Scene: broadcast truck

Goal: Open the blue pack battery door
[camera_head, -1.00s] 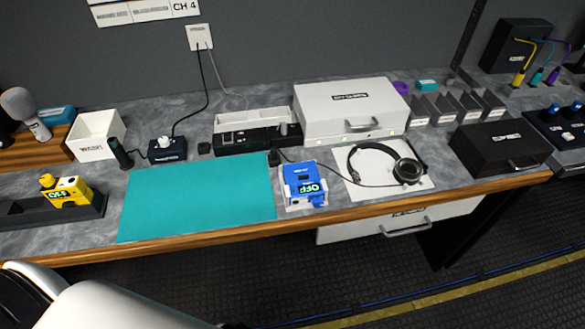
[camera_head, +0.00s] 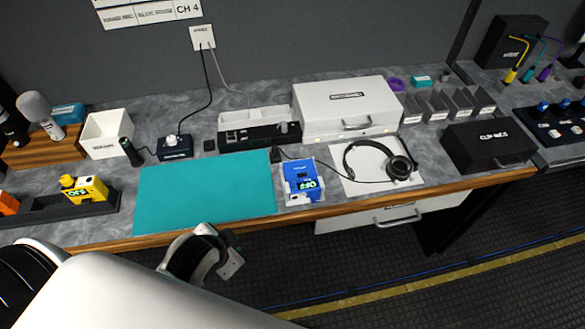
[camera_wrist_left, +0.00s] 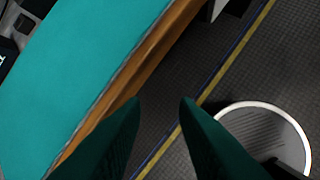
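The blue pack (camera_head: 301,178) stands upright on the bench in the head view, just right of the teal mat, in a white holder. Its display reads OFF. I cannot make out the edges of its battery door. My left gripper (camera_head: 232,254) hangs in front of the bench edge, left of and nearer than the pack, touching nothing. In the left wrist view, its two dark fingers (camera_wrist_left: 160,103) are apart with nothing between them. The pack is out of the left wrist view. My right gripper is in neither view.
The teal mat (camera_head: 205,196) lies flat and bare beside the pack. Headphones (camera_head: 381,160) rest on a white sheet to the right. A yellow pack (camera_head: 85,189) sits in a dark tray at left. The wooden bench edge (camera_head: 345,195) runs in front. A round bin (camera_wrist_left: 262,125) stands on the floor.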

